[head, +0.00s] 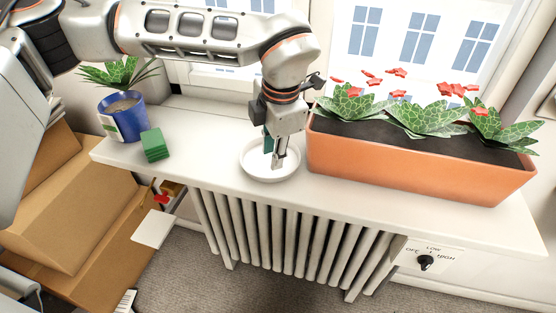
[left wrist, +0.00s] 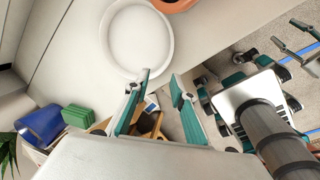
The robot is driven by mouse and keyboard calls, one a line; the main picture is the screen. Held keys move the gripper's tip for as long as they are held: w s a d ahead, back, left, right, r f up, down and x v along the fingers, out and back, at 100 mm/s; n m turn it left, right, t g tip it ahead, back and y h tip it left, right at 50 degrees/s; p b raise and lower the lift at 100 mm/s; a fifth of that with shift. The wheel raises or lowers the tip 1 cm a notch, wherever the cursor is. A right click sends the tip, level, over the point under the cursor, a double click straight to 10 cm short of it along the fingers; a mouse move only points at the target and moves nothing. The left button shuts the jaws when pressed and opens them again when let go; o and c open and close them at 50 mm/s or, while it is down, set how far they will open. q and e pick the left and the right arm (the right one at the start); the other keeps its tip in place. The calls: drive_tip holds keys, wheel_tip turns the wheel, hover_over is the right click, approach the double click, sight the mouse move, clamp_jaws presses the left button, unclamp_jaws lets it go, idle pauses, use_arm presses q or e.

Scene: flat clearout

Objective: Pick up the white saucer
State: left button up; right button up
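The white saucer (head: 254,163) lies on the white shelf above the radiator, left of the orange planter. It looks empty and is round with a low rim. My left gripper (head: 273,160) points down over the saucer, its fingers hiding part of the middle. In the left wrist view the saucer (left wrist: 136,40) lies beyond the fingertips, and the left gripper (left wrist: 160,74) has its teal fingers apart with nothing between them. One fingertip overlaps the rim in that view; I cannot tell whether it touches. My right gripper (left wrist: 296,45) shows small at the right edge there, its fingers apart.
The orange planter (head: 420,170) with red-flowered plants stands close right of the saucer. A green block (head: 155,145) and a blue pot (head: 124,118) with a plant stand to the left. Cardboard boxes (head: 75,210) are below left. The shelf's front edge is near the saucer.

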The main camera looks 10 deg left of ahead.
sight(273, 176)
use_arm(q)
drive_tip(key=x, duration=0.2)
drive_tip(key=shift+a+f, duration=0.1)
drive_tip(key=shift+f, duration=0.25)
drive_tip(key=x, duration=0.5)
drive_tip(key=shift+s+d+f, duration=0.1)
drive_tip(key=shift+d+f, duration=0.05)
drive_tip(key=shift+d, duration=0.3)
clamp_jaws()
